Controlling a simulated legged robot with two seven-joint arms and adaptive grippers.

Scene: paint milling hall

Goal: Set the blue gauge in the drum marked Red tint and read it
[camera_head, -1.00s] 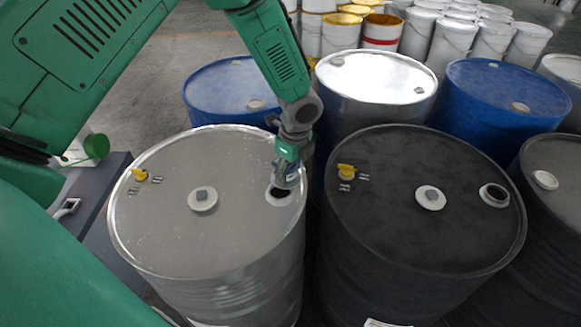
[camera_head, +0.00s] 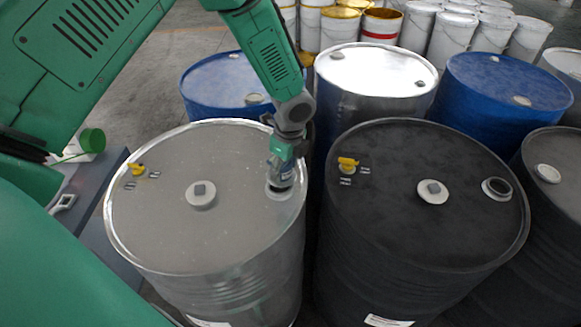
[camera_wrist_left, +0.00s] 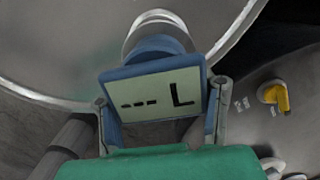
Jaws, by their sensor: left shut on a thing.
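My left gripper (camera_head: 283,172) is shut on the blue gauge (camera_wrist_left: 156,95). In the left wrist view the gauge has a blue frame and a pale display showing dashes and an "L". The gauge is at the white-ringed opening (camera_head: 285,193) on the right side of the grey drum's top (camera_head: 160,225); its lower part is hidden. A dark drum (camera_head: 390,230) stands right of the grey one, with its own open ring (camera_head: 496,189). The labels low on both drums are cut off, so I cannot tell which is Red tint. My right gripper is not in view.
Yellow taps stand on the grey drum (camera_head: 137,170) and the dark drum (camera_head: 348,164). Blue drums (camera_head: 215,85) (camera_head: 505,85) and a white-topped drum (camera_head: 375,72) stand behind. A dark surface (camera_head: 95,215) is at left, with a green-capped item (camera_head: 92,141). Several pails fill the back.

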